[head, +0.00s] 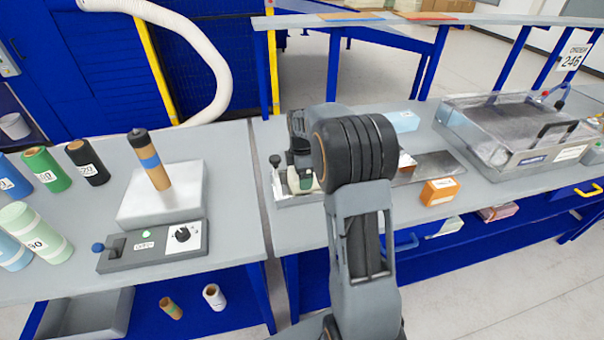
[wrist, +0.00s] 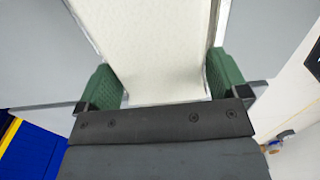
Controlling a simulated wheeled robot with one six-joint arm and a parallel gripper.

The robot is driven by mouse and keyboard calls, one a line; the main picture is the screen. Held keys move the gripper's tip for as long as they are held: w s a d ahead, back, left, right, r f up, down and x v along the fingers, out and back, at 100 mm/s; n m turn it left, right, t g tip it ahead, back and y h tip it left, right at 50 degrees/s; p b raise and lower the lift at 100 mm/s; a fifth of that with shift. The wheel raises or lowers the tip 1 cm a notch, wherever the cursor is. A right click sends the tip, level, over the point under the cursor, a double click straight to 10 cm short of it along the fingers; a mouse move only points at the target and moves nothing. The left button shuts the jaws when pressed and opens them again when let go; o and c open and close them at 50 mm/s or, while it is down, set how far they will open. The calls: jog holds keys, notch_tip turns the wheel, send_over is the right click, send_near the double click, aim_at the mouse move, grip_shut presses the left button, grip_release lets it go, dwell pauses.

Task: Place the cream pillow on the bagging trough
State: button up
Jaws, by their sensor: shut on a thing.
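The cream pillow (wrist: 160,40) shows in the wrist view as a long pale block between the green pads of my gripper (wrist: 162,78). The gripper is shut on it. Thin grey metal edges run along both sides of the pillow; I cannot tell whether they belong to the bagging trough. In the head view my gripper (head: 299,160) is partly hidden behind my arm, low over the bench near a small metal fixture. The pillow cannot be made out clearly there. A flat metal piece (head: 437,164) lies right of my arm; I cannot tell whether it is the trough.
An orange box (head: 439,191) and a light blue block (head: 404,121) stand right of my arm. A large clear-walled metal bin (head: 485,147) is at the right. A press-like unit with a control box (head: 152,246) and several rolls are on the left bench.

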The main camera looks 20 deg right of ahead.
jog(key=shift+f, duration=0.25)
jog(key=o, duration=0.6)
jog(key=shift+f, duration=0.1)
notch_tip(320, 180, up, 11)
jog(key=shift+f, duration=0.15)
jog(key=s+a+r+m+t, duration=0.2)
jog(key=s+a+r+m, duration=0.2)
jog(key=s+a+m, duration=0.45)
jog(key=s+f+m, duration=0.2)
jog(key=s, duration=0.2)
jog(key=s+a+f+m+t, duration=0.1)
jog(key=s+m, duration=0.2)
jog(key=s, duration=0.2)
jog(key=s+a+f+m+t, duration=0.1)
jog(key=s+f+m, duration=0.1)
jog(key=s, duration=0.2)
jog(key=shift+s+a+f, duration=0.15)
jog(key=shift+s+f, duration=0.1)
jog(key=shift+f, duration=0.1)
